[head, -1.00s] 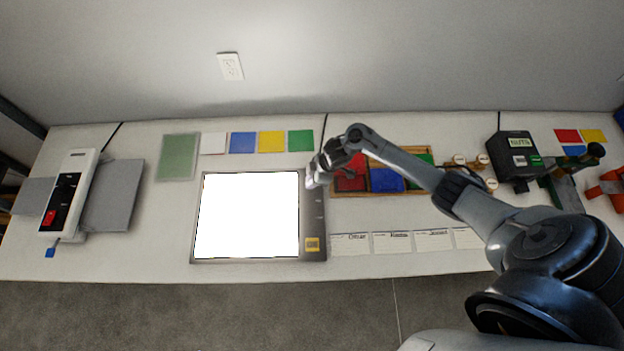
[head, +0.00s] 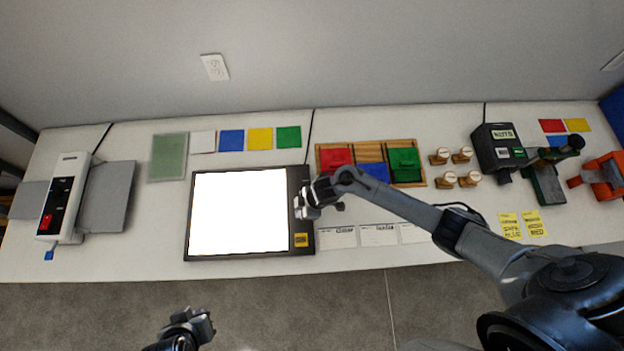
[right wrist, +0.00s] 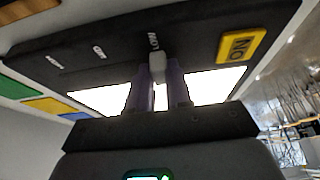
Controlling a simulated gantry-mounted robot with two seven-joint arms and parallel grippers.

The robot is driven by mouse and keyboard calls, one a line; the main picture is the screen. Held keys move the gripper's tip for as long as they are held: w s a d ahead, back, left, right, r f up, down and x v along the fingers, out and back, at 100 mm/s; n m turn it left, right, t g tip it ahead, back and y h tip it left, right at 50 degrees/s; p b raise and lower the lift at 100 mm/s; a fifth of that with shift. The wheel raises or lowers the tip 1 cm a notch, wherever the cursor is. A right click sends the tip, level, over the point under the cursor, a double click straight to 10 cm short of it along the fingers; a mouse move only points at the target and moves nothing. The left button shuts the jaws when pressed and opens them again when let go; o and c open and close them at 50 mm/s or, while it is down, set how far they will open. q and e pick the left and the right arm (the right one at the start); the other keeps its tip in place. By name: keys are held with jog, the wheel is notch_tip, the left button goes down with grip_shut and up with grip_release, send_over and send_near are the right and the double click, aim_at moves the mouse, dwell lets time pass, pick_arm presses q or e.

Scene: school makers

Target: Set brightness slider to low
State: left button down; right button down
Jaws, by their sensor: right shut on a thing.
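The light panel (head: 189,215) lies flat on the table, its white surface brightly lit. Its dark control strip runs down the right side, with a yellow ON button (head: 301,240) near the front. My right gripper (head: 308,208) is over this strip, a little behind the button. In the right wrist view, my right gripper's fingers (right wrist: 161,88) are shut on the small pale slider knob (right wrist: 157,66), beside a label that seems to read LOW (right wrist: 153,42). Other labels on the strip are blurred. My left gripper (head: 200,322) hangs in front of the table at the bottom; its jaws are unclear.
Coloured square sheets (head: 260,139) lie behind the panel. A wooden tray (head: 420,146) with coloured bins is to the right, and white cards (head: 379,235) lie in front of it. A white machine (head: 63,195) stands at the left.

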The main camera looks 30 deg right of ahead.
jog(key=shift+s+f, duration=0.2)
jog(key=shift+s, duration=0.05)
jog(key=c, duration=1)
grip_release()
jog(key=shift+c, duration=0.2)
jog(key=shift+r, duration=0.1)
jog(key=shift+r, duration=0.25)
jog(key=p+v, duration=0.2)
jog(key=v, duration=0.8)
jog(key=shift+r, duration=0.2)
jog(key=shift+w+d, duration=0.1)
